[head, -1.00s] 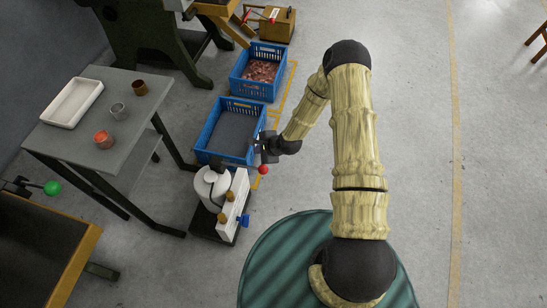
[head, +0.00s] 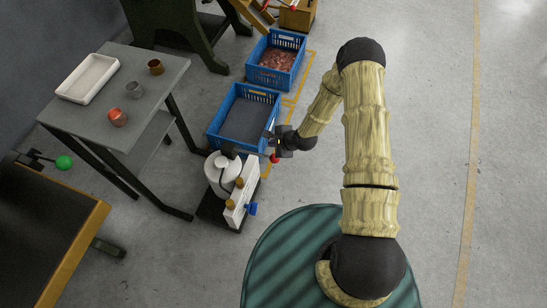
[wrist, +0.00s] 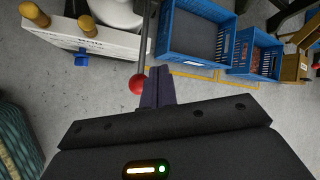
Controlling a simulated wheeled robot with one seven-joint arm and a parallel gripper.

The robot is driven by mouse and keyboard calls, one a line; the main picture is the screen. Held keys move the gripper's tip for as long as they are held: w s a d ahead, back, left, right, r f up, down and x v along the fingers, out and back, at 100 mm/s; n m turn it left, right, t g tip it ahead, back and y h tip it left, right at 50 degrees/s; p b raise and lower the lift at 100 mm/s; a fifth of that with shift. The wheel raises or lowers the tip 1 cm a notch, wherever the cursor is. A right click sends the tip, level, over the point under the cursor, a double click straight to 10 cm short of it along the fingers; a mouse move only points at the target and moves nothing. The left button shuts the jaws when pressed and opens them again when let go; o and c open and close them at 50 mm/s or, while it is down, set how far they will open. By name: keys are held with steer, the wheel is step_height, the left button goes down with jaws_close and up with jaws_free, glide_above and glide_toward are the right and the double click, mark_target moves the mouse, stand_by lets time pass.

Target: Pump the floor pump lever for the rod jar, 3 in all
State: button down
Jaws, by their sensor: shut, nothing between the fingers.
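The floor pump (head: 222,176) is a white round body and a white block with brown knobs on a dark base. Its lever is a thin rod ending in a red ball (head: 275,159). In the wrist view the rod (wrist: 146,40) runs down to the red ball (wrist: 138,85). My gripper (head: 272,143) is beside the lever end, its fingers (wrist: 157,88) shut and empty. The ball lies just left of the fingers in the wrist view; I cannot tell whether they touch. A brown jar (head: 155,67), a grey jar (head: 134,90) and an orange jar (head: 118,118) stand on the table.
The grey table (head: 165,87) also bears a white tray (head: 88,79). A blue crate with a dark grey inside (head: 215,139) is behind the pump, with a blue crate of copper pieces (head: 256,76) beyond. A bench (head: 72,262) is at lower left. Floor is clear at right.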

steer(key=f+b, duration=0.1)
steer(key=f, duration=0.1)
steer(key=f+b, duration=0.1)
steer(key=shift+d+f, duration=0.2)
steer(key=shift+f, duration=0.15)
steer(key=shift+s+d+f+b, duration=0.2)
steer(key=shift+f+b, duration=0.2)
steer(key=shift+f, duration=0.25)
steer(key=shift+w, duration=0.1)
stand_by(0.6)
stand_by(0.5)
steer(key=shift+f, duration=0.4)
steer(key=shift+f+b, duration=0.2)
steer(key=shift+b, duration=0.1)
